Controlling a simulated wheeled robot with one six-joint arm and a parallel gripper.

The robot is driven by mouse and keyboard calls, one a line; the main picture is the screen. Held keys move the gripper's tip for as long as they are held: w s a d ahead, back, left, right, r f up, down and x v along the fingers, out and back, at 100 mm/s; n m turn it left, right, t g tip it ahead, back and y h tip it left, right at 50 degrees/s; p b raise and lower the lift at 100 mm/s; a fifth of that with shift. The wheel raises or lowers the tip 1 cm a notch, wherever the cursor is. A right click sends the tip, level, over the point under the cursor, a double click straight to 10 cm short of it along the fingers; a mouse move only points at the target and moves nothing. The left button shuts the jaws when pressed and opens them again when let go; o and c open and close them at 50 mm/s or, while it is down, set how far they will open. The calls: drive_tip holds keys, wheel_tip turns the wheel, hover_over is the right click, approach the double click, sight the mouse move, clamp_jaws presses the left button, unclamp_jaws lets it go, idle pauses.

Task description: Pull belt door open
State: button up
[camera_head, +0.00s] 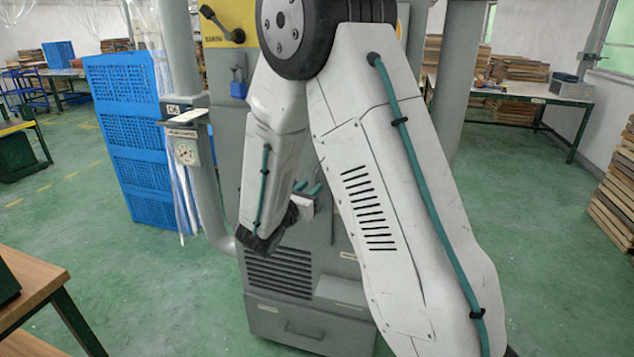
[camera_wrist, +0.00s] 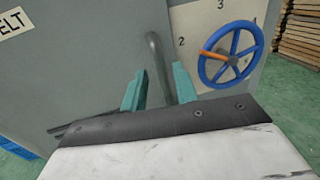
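The belt door is the grey panel (camera_wrist: 80,75) with a partly cut-off label (camera_wrist: 12,22) reading "ELT" in the wrist view. A bent grey metal handle (camera_wrist: 158,62) stands near its right edge. My gripper (camera_wrist: 160,88) has its two teal fingers apart, one on each side of the handle. A gap shows by the left finger; I cannot tell whether the right finger touches. In the head view my gripper (camera_head: 307,188) is in front of the grey machine (camera_head: 290,285), and my arm hides the handle and most of the door.
A blue handwheel (camera_wrist: 230,52) with an orange grip is right of the handle, beside painted numbers. A grey pipe with a gauge (camera_head: 186,153) and blue crates (camera_head: 125,140) stand left of the machine. A wooden table (camera_head: 30,280) is at near left. Green floor is open at right.

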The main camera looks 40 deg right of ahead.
sight(316, 182)
drive_tip(key=shift+x, duration=2.4)
clamp_jaws()
drive_tip(key=shift+s, duration=0.1)
